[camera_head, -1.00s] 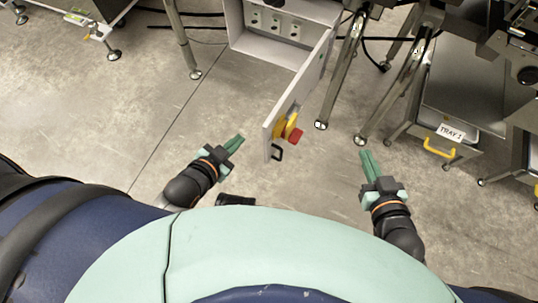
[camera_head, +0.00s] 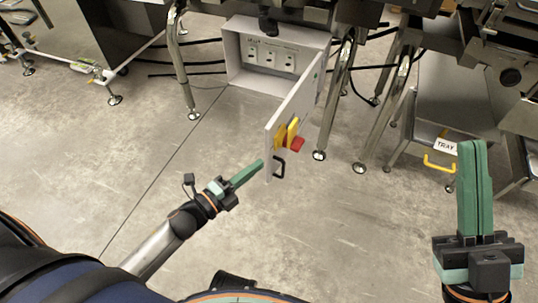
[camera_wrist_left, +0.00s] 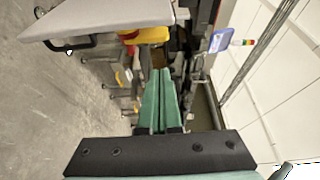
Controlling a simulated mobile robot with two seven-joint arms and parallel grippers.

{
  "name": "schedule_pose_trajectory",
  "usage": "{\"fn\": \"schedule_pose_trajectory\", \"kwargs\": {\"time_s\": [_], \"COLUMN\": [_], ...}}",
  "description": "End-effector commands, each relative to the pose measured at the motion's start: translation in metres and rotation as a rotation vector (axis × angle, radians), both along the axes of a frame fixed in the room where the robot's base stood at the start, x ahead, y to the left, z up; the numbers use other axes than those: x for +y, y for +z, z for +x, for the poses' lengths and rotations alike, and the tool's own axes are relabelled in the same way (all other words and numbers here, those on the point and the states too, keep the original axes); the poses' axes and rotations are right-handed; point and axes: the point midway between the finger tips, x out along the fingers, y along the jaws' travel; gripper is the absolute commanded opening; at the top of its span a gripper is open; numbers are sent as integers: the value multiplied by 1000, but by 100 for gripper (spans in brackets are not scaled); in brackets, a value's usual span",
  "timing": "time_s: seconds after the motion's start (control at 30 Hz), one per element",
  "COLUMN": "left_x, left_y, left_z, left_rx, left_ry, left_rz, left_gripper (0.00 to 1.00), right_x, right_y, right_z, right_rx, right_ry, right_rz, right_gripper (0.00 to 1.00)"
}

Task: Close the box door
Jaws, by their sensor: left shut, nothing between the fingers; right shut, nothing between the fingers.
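The grey box (camera_head: 236,62) is open at the top centre of the head view, with several switch plates inside. Its door (camera_head: 300,100) is hinged on the right side and swings out toward me. The door carries a yellow and red switch (camera_head: 293,136) and a black handle (camera_head: 279,169) near its free edge. My left gripper (camera_head: 259,164) is shut and empty, its tips close to the left of the door's free edge; contact cannot be told. In the left wrist view the door (camera_wrist_left: 110,14) shows above the fingers (camera_wrist_left: 158,80). My right gripper (camera_head: 471,145) is shut and empty at the right, away from the door.
Metal table legs (camera_head: 334,105) stand close to the right of the door. A tray cabinet with a yellow handle (camera_head: 438,163) stands further right. The concrete floor between my arms is clear.

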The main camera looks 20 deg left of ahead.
Motion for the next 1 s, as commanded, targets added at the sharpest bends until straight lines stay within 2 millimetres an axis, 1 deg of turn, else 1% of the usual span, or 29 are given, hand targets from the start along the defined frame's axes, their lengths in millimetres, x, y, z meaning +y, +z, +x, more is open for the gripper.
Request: {"fn": "schedule_pose_trajectory", "kwargs": {"time_s": [0.07,0.17,0.27,0.5,0.63,0.67,0.7,0.8,0.9,1.0], "left_x": [-2,-7,-14,-35,-45,-43,-33,-19,-10,-6], "left_y": [-1,0,1,0,0,-1,-2,-1,-1,0], "left_z": [4,13,27,70,90,93,92,93,94,94], "left_rx": [-15,-16,-17,-15,-13,-13,-10,-9,-10,-9], "left_ry": [-10,-11,-11,-9,-9,-7,-6,-7,-7,-7], "left_rz": [16,17,15,12,13,15,17,16,15,12], "left_gripper": [0,0,0,0,0,0,0,0,0,0], "right_x": [1,1,1,2,3,3,3,3,4,4], "right_y": [2,0,-4,-16,-22,-23,-25,-28,-30,-31], "right_z": [-4,-3,-3,-2,-2,-2,-1,-1,-1,-1], "right_rx": [-19,-17,-12,-1,2,2,3,3,3,3], "right_ry": [6,8,12,20,19,19,18,17,16,15], "right_rz": [1,2,5,11,6,5,4,0,-3,-6], "right_gripper": [0,0,0,0,0,0,0,0,0,0]}}
